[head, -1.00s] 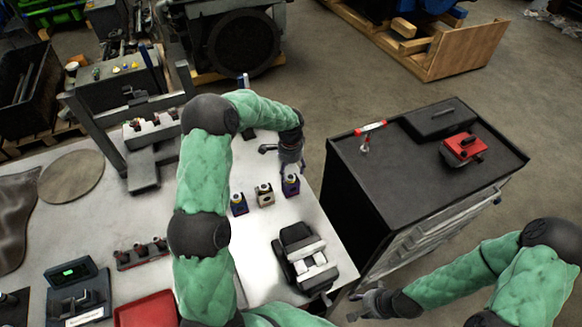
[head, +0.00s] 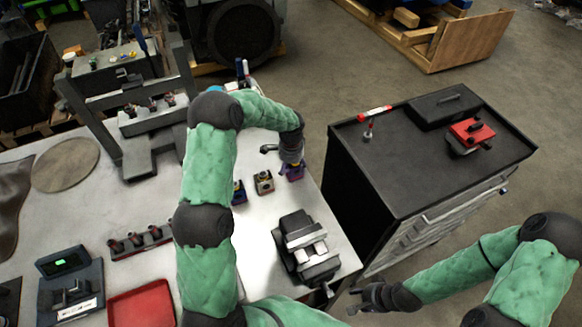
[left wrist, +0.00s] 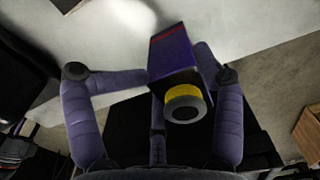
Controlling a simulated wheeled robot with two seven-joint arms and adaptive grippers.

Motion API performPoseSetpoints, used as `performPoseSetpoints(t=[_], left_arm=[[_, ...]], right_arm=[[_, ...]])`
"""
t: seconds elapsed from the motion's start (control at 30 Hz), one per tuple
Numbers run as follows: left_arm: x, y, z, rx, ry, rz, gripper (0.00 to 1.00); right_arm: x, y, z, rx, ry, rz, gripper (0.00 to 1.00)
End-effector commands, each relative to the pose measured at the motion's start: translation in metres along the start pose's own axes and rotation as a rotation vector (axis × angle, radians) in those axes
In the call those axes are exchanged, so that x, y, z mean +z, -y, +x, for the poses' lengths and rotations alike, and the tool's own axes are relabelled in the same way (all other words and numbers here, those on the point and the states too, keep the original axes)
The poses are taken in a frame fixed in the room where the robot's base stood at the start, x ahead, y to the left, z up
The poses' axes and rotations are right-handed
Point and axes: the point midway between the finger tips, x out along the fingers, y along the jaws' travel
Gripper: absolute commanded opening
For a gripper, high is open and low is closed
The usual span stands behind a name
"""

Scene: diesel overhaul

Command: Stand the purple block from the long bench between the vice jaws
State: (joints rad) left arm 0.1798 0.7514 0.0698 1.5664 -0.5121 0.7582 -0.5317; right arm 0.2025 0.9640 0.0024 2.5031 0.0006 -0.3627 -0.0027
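The purple block (head: 292,174) stands at the right edge of the white long bench (head: 215,255), the rightmost of a row of small blocks. My left gripper (head: 291,162) is down over it. In the left wrist view the block (left wrist: 172,55) shows a yellow collar and grey ring facing the camera, between my left gripper's fingers (left wrist: 155,85). The block hides part of the right finger, and I cannot tell whether the fingers press on it. The vice (head: 305,247) sits nearer on the bench, its pale jaws empty. My right gripper (head: 368,298) is open and empty beyond the bench's right side.
Two other blocks stand close by, a tan one (head: 263,183) and a dark blue-purple one (head: 238,193). A black tool cabinet (head: 400,170) stands right of the bench across a narrow gap. A red tray (head: 142,308) lies at the front.

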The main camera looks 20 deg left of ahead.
Motion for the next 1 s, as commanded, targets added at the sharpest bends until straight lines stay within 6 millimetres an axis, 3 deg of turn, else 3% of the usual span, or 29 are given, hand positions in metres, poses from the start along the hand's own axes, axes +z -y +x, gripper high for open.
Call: performPoseSetpoints(t=[0.1,0.23,0.57,0.6,1.0], left_arm=[[0.000,0.000,-0.001,-0.001,0.000,0.000,0.61],[0.000,0.000,-0.001,-0.001,0.000,0.000,0.24],[0.000,0.001,-0.004,-0.002,-0.001,-0.001,0.22],[0.000,0.001,-0.006,-0.002,-0.001,-0.001,0.17],[-0.001,0.001,-0.023,-0.003,-0.002,0.000,0.16]], right_arm=[[0.000,0.000,-0.001,0.000,0.000,0.000,0.40],[0.000,0.000,-0.001,0.000,0.000,0.000,0.40],[0.000,0.001,-0.002,0.000,0.000,0.000,0.40],[0.000,0.001,-0.003,0.000,0.000,0.000,0.40],[0.001,0.004,-0.012,0.000,0.000,0.000,0.40]])
